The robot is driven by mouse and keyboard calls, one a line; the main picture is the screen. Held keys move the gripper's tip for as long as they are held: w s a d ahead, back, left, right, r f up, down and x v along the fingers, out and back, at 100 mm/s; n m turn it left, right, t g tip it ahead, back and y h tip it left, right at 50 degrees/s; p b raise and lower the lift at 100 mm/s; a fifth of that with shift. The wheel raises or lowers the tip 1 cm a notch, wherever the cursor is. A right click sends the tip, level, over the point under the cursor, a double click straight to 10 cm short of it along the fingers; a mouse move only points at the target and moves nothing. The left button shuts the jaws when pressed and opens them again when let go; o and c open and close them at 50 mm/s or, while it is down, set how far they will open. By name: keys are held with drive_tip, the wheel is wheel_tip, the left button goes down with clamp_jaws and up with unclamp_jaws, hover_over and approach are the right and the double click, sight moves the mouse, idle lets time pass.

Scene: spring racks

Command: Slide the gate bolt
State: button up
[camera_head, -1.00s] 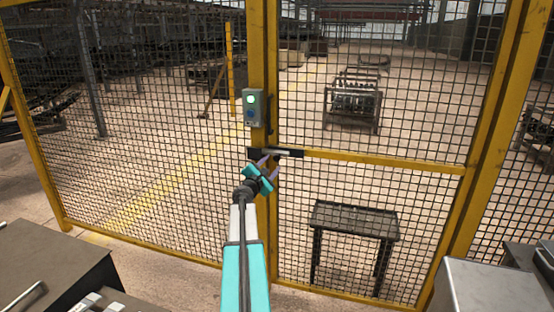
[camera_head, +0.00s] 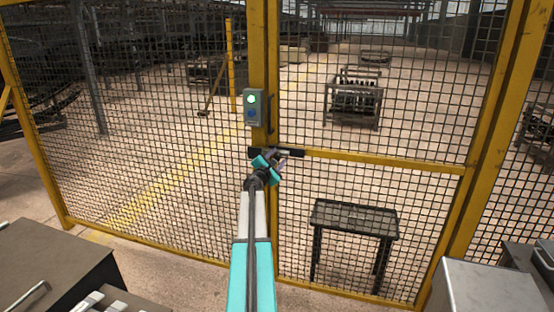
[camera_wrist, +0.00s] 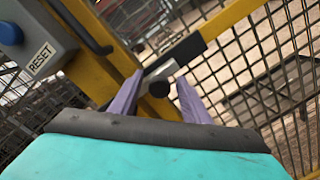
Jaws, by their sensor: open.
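The gate bolt is a dark mount on the yellow gate frame, with a black plate (camera_wrist: 188,50) and a short grey metal bolt (camera_wrist: 162,70) in the wrist view. A knob (camera_wrist: 159,87) stands out from the bolt. My gripper (camera_wrist: 158,98) is open, with one purple finger on each side of the knob; I cannot tell whether either touches it. In the head view my gripper (camera_head: 281,161) is at the dark bolt mount (camera_head: 293,152) and hides most of its middle and the metal bolt.
A grey box with a RESET label and a lit green light (camera_head: 252,98) hangs on the yellow post just above the bolt. A dark handle (camera_head: 269,116) is beside it. Mesh panels surround the gate. A dark table (camera_head: 353,219) stands behind the mesh.

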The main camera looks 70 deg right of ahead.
clamp_jaws()
idle(0.3)
drive_tip(key=shift+a, duration=0.1)
